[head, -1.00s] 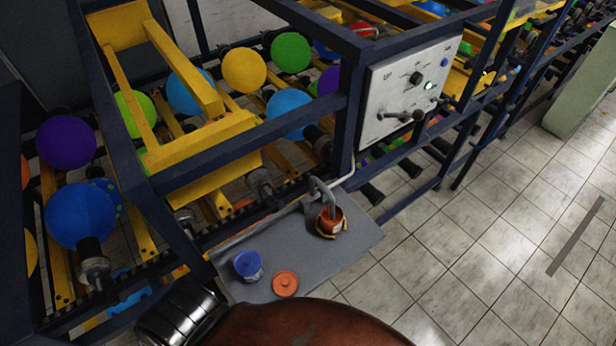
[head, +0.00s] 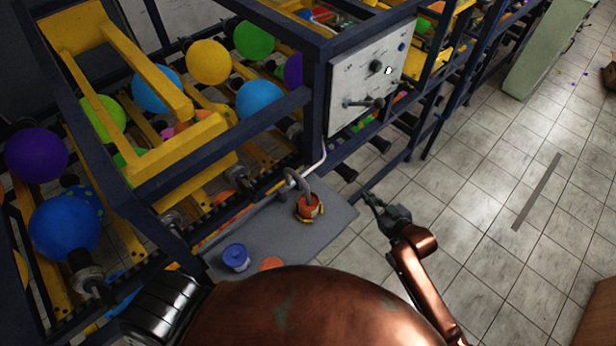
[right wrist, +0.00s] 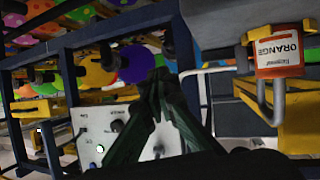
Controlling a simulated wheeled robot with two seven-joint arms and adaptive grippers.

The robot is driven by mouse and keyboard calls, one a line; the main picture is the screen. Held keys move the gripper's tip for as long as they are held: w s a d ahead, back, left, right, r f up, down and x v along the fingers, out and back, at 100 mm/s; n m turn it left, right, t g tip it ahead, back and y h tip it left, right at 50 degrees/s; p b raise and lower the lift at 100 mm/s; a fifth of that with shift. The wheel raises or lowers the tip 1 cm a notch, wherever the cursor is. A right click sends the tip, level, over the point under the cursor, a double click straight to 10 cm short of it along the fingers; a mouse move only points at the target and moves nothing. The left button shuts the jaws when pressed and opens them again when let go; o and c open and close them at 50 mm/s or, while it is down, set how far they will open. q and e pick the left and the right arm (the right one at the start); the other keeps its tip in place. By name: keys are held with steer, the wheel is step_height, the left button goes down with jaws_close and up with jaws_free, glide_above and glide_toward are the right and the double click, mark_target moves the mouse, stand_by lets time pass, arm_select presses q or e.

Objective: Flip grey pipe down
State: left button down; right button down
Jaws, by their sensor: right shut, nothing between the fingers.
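The grey pipe (head: 297,180) is a curved tube that bends down into an orange pot (head: 309,207) on the grey shelf (head: 338,214). In the right wrist view the pipe (right wrist: 279,104) shows at the right, by the pot (right wrist: 277,55) labelled ORANGE. My right gripper (head: 370,198) is shut and empty, off the shelf's right edge, to the right of the pot and apart from the pipe. Its dark green fingers (right wrist: 158,78) show in the middle of the right wrist view. My left gripper is not in view.
A blue pot (head: 236,257) and an orange lid (head: 272,264) are on the shelf's near part. A white control panel (head: 362,95) is on the blue frame behind. Yellow rails and several balloons are at the left. Tiled floor (head: 470,220) is open at the right.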

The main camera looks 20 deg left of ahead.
steer(key=s+a+r+n+g+y+p, duration=0.1)
steer(key=s+a+r+n+g+y, duration=0.15)
steer(key=s+a+r, duration=0.55)
steer(key=s+a+r+n+g+y+p, duration=0.15)
steer(key=s+a+r+n, duration=0.35)
steer(key=r, duration=0.6)
steer(key=m+p, duration=0.1)
steer(key=p, duration=0.3)
glide_above(308, 194)
steer(key=f, duration=0.5)
steer(key=shift+a+f, duration=0.2)
steer(key=shift+f, duration=0.05)
steer(key=shift+d+f, duration=0.25)
steer(key=shift+d, duration=0.05)
steer(key=shift+a, duration=0.1)
steer(key=shift+f, duration=0.1)
